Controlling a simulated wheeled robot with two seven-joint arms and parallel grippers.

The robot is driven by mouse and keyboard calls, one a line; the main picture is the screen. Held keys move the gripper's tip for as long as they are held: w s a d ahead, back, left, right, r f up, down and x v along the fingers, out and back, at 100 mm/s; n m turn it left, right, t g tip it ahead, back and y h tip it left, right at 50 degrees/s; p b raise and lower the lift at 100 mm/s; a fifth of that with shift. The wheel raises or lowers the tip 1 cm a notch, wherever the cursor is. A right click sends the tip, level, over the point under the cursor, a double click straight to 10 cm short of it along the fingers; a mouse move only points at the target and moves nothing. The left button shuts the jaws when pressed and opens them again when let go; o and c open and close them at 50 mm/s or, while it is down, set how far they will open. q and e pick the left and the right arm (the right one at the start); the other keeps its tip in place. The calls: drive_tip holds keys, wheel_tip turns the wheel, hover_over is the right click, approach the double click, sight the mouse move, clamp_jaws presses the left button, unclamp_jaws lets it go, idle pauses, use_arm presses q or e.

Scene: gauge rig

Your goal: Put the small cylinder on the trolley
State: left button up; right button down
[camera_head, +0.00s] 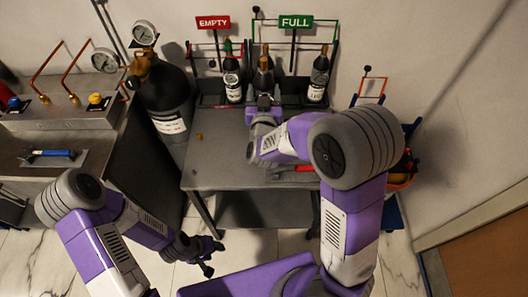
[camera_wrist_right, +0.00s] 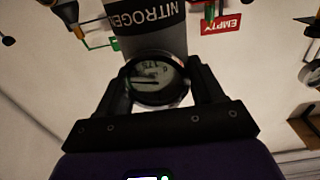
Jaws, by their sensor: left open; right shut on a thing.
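My right gripper (camera_head: 264,103) is shut on a dark small cylinder (camera_head: 264,76) at the back of the grey table. In the right wrist view, my right gripper (camera_wrist_right: 160,95) has its fingers on either side of a round gauge on this cylinder, whose NITROGEN label (camera_wrist_right: 150,17) shows beyond. The cylinder looks upright; whether its base touches the table is hidden. My left gripper (camera_head: 212,256) is open and empty, low in front of the table. A blue frame at the right, apparently the trolley (camera_head: 393,214), is mostly hidden behind my right arm.
Two more cylinders stand at the back, one under the EMPTY sign (camera_head: 213,22) and one right of the FULL sign (camera_head: 296,21). A large black cylinder (camera_head: 166,95) stands left of the table (camera_head: 208,165). A red-handled tool (camera_head: 290,171) lies near its front.

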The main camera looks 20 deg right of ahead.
drive_tip(key=shift+m+h, duration=0.3)
drive_tip(key=shift+h, duration=0.2)
wheel_tip(320, 180, down, 10)
drive_tip(key=b, duration=0.4)
drive_tip(key=shift+a+f+b, duration=0.1)
drive_tip(key=shift+a+b, duration=0.05)
drive_tip(key=shift+b, duration=0.15)
drive_tip(key=shift+f, duration=0.1)
drive_tip(key=c, duration=0.6)
unclamp_jaws()
drive_tip(key=shift+f, duration=0.2)
drive_tip(key=o, duration=0.4)
drive_tip(key=shift+s, duration=0.1)
drive_tip(key=shift+o, duration=0.2)
drive_tip(key=shift+r, duration=0.15)
